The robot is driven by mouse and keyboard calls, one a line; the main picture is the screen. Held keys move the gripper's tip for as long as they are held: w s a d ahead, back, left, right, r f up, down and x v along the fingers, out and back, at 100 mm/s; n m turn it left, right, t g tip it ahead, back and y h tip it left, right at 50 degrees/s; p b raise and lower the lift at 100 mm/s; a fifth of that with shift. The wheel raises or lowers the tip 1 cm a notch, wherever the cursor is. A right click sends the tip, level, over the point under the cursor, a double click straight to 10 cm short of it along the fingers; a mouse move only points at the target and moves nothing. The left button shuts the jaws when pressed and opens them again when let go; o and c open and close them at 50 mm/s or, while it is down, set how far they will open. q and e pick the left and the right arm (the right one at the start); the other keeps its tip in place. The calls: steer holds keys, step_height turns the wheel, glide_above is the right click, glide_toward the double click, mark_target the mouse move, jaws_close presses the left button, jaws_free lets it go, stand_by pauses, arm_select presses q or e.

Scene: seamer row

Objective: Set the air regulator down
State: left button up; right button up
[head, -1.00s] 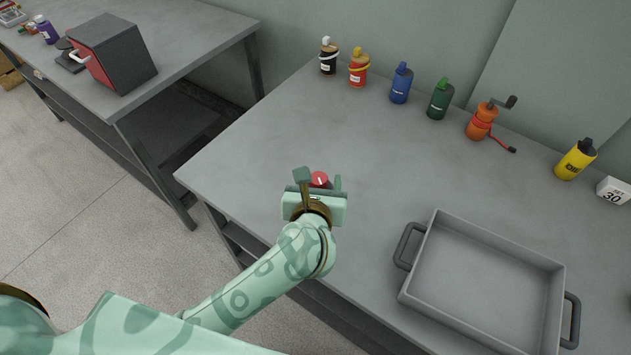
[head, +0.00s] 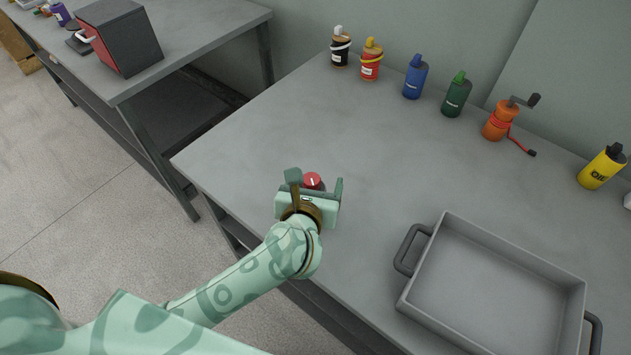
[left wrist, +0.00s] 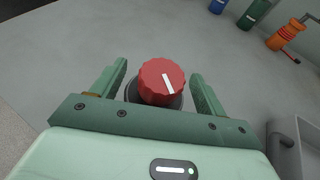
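The air regulator (head: 313,181) has a red ribbed knob with a white mark and a dark body. It stands upright on the grey bench near its left front edge, as far as I can see; its lower part is hidden by my gripper. The red knob (left wrist: 162,82) shows clearly in the left wrist view. My left gripper (head: 316,184) is open around it, one finger on each side. In the left wrist view the fingers (left wrist: 158,88) stand apart, with narrow gaps beside the dark body. My right gripper is not in view.
A grey tray (head: 428,262) with two handles stands at the right front of the bench (head: 260,140). Several bottles, an orange cranked device (head: 501,122) and a yellow oil bottle (head: 601,168) line the back. The middle is clear. A second table (head: 200,35) stands left.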

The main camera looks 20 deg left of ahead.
arm_select(q)
steer(key=shift+a, duration=0.1)
steer(key=shift+r, duration=0.15)
steer(key=p+v, duration=0.2)
steer(key=v, duration=1)
steer(key=shift+p, duration=0.4)
